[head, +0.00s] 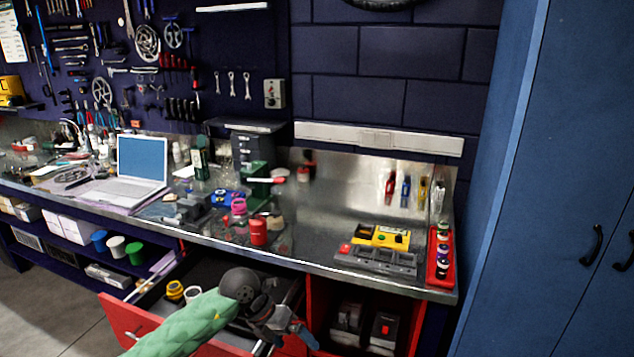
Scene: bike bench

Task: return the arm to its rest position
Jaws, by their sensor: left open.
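My left arm (190,325) comes in from the lower left in a green sleeve. My left gripper (283,330) is open and I see nothing held in it. It is in front of the bench, over the right part of an open red drawer (128,318), near the red cabinet front. The dark wrist hides part of the drawer's inside. My right gripper is not in view.
The metal bench (310,258) carries a laptop (140,165), a red can (258,231), a yellow device (382,236) and a red tray (432,275) of small bottles. Blue cabinets (560,150) stand at the right. Floor (50,310) is free at the lower left.

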